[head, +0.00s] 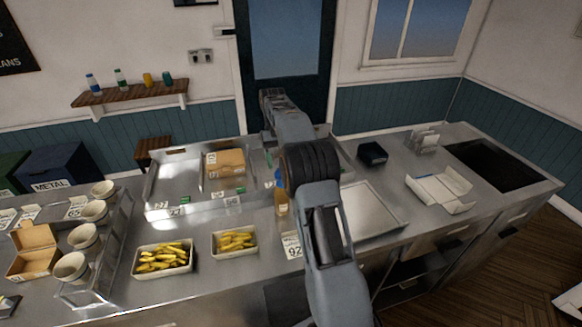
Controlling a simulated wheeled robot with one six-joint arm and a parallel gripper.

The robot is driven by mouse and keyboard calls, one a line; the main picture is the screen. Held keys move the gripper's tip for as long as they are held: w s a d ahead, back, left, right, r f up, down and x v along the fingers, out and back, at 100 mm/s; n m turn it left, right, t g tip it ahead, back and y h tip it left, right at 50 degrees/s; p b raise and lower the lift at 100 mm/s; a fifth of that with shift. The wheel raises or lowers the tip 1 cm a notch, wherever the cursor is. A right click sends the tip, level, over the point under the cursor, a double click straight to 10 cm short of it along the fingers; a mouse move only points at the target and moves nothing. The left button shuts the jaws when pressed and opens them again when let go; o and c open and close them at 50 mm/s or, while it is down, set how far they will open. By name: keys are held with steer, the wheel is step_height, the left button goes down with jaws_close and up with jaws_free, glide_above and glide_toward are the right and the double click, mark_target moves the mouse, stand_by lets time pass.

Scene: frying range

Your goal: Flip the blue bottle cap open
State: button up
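A bottle with amber contents (282,204) stands upright on the steel counter, just left of my arm. Its blue cap (279,179) is at the top, close beside my arm's dark joint, and is partly hidden. I cannot tell whether the cap is open or shut. My arm rises from the bottom of the view, passes right of the bottle and reaches up toward the door. My gripper's fingers cannot be made out; they seem hidden behind the arm's far links.
Two trays of fries, one larger (136,268) and one smaller (254,252), stand left of the bottle. A numbered card (292,246) is in front of it. A steel tray (388,226) lies right of my arm. A cup rack (124,226) stands at left.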

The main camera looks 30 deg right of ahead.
steer(key=s+a+r+b, duration=0.1)
steer(key=s+a+r, duration=0.1)
steer(key=s+r, duration=0.5)
steer(key=shift+s+a+r+b, duration=0.2)
steer(key=shift+s+r+b, duration=0.15)
steer(key=shift+s, duration=2)
steer(key=shift+s+a+f, duration=0.1)
